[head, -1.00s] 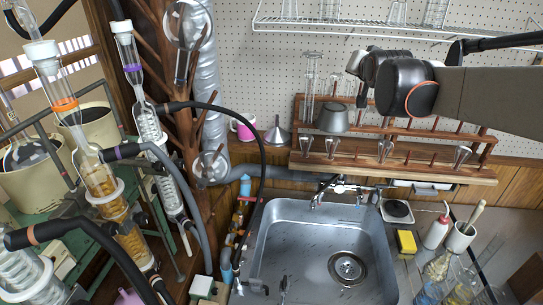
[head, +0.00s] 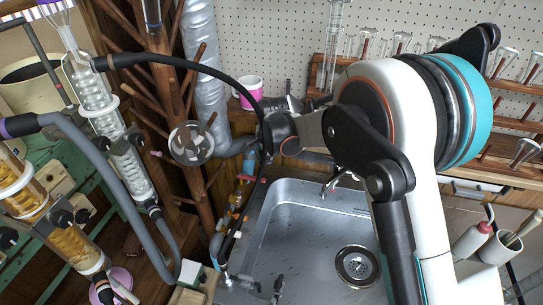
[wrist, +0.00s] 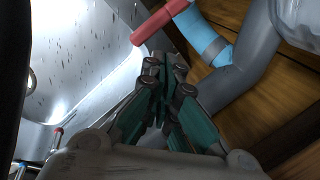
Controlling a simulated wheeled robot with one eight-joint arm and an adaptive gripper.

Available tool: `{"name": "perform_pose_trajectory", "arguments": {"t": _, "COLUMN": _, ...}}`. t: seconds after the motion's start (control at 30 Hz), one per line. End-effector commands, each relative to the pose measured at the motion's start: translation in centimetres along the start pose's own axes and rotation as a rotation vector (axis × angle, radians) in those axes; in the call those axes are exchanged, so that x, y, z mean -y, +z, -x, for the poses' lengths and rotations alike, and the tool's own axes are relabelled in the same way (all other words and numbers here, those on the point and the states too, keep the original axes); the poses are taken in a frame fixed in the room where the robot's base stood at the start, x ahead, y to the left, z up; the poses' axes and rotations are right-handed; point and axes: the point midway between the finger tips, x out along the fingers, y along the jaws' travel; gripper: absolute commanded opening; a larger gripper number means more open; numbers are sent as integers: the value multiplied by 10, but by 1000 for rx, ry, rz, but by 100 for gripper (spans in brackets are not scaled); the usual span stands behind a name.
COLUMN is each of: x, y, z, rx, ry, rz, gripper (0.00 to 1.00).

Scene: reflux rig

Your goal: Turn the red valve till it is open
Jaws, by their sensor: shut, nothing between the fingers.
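The red valve's handle (wrist: 160,22) is a short red bar at the top of the wrist view. It sits by a light blue pipe piece (wrist: 205,40) and slants across beside the sink edge. My gripper (wrist: 166,66) is shut and empty, with its fingertips just below the red handle in the picture. A gap shows between them in the image; the exact depth is unclear. In the head view my wrist is beside the black hose, above the sink's back left corner, and the fingers cannot be made out there.
The metal sink (head: 310,225) lies below and right of my gripper. A black hose (head: 225,75) arcs close past my wrist. Glass condensers (head: 115,130) and a wooden peg stand (head: 165,85) are at the left. A grey pipe (wrist: 245,85) runs beside the fingers.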

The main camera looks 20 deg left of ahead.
Motion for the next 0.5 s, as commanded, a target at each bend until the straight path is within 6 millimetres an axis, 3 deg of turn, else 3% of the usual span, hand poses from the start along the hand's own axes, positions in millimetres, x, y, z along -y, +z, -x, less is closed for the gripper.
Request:
{"name": "perform_pose_trajectory", "arguments": {"t": 0.1, "x": -7, "y": 8, "z": -12, "rx": 0, "ry": 39, "rz": -39, "gripper": 0}}
{"name": "perform_pose_trajectory", "arguments": {"t": 0.5, "x": -9, "y": 8, "z": -34, "rx": 0, "ry": 44, "rz": -47, "gripper": 0}}
